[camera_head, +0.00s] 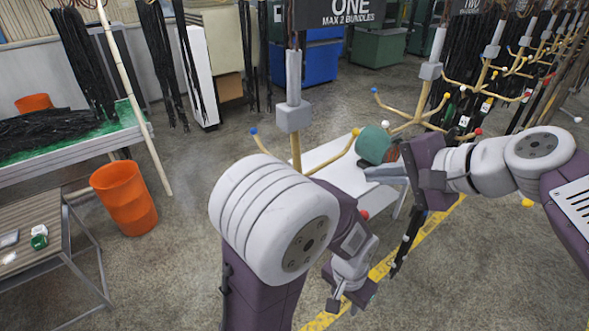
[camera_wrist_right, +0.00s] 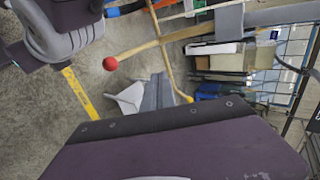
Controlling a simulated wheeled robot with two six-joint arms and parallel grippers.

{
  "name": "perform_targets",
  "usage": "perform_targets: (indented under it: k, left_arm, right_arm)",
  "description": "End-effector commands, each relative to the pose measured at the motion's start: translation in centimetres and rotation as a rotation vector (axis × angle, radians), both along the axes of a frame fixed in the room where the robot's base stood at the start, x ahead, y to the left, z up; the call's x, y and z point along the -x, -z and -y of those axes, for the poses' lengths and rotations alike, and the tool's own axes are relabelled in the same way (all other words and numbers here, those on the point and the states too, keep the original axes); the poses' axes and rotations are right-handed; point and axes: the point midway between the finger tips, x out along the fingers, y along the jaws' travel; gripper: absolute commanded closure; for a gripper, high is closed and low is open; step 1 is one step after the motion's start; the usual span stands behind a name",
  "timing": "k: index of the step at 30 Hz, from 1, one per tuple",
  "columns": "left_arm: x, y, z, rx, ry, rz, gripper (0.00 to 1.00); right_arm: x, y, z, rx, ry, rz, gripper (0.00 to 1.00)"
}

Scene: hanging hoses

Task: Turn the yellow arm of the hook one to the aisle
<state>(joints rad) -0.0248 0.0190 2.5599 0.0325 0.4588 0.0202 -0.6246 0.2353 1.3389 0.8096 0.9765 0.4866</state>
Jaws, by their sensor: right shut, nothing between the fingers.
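Hook one (camera_head: 293,117) hangs from a white post under the sign ONE, with a grey block and thin tan arms. Its yellow-tipped arm (camera_head: 336,154) points to the right and up, ending beside a green cylinder in the head view. The yellow tip also shows in the right wrist view (camera_wrist_right: 188,98). Other arms end in a blue ball (camera_head: 254,130) and a red ball (camera_head: 364,214). My right gripper (camera_head: 375,171) is shut and empty, right of the yellow arm. My left gripper (camera_head: 350,298) is low, below the hook; its jaw state is unclear.
My left arm hides part of hook one. A white bench (camera_head: 325,153) and the green cylinder (camera_head: 372,146) stand behind. More hooks (camera_head: 432,72) line the right. An orange bin (camera_head: 124,197) stands left. A yellow floor line (camera_head: 425,236) runs below; grey floor is open around it.

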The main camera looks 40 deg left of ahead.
Motion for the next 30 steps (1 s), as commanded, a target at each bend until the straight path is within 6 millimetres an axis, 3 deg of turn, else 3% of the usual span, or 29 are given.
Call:
perform_targets:
  k: [26, 30]
  left_arm:
    - [0.0, 7.6, 0.0, 0.0, 0.0, 0.0, 0.64]
    - [0.0, 7.6, 0.0, 0.0, 0.0, 0.0, 0.64]
  right_arm:
    - [0.6, 8.4, -0.3, 0.0, -0.015, -0.001, 1.0]
    - [1.0, 8.1, -0.2, 0.0, -0.019, 0.0, 1.0]
